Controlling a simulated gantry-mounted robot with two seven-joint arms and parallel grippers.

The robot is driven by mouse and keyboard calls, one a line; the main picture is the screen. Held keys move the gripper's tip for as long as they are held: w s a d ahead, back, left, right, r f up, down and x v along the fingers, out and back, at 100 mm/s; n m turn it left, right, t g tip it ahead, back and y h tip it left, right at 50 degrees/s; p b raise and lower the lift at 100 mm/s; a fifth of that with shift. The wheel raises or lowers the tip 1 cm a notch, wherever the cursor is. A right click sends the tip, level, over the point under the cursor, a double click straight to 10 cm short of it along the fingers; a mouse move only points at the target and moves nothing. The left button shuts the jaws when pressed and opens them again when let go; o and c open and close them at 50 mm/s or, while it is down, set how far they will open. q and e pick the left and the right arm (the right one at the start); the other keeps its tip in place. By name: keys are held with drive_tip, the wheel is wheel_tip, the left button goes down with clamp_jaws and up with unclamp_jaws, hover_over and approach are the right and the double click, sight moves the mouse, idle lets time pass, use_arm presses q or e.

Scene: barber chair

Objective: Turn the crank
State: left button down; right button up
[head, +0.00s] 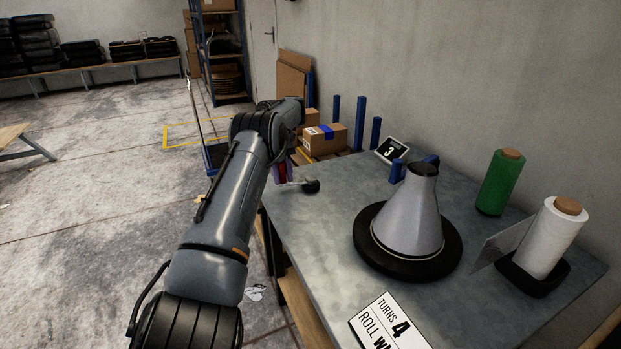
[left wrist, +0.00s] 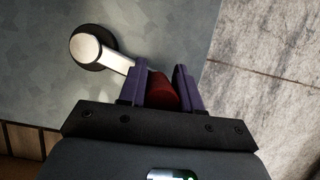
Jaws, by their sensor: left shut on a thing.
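The crank has a light metal arm (left wrist: 97,49) on a dark round hub, seen in the left wrist view; in the head view the black hub (head: 311,186) sits at the table's left edge. Its red handle (left wrist: 163,90) is between the purple fingers of my left gripper (left wrist: 160,88), which is shut on it. The left gripper also shows in the head view (head: 282,173), partly hidden by my own forearm. The crank arm points from the hub toward the table's left edge. My right gripper is not in view.
The grey table (head: 320,225) carries a grey cone (head: 410,212) on a black disc, a green roll (head: 499,183) and a white roll (head: 548,240). Boxes stand behind the table; floor at left is open.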

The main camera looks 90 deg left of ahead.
use_arm(q)
drive_tip(key=shift+w, duration=0.15)
idle(0.3)
drive_tip(key=c, duration=1.1)
unclamp_jaws()
drive_tip(key=shift+o, duration=1.3)
drive_tip(key=shift+w+r, duration=0.1)
drive_tip(key=shift+w, duration=0.25)
drive_tip(key=shift+s, duration=0.1)
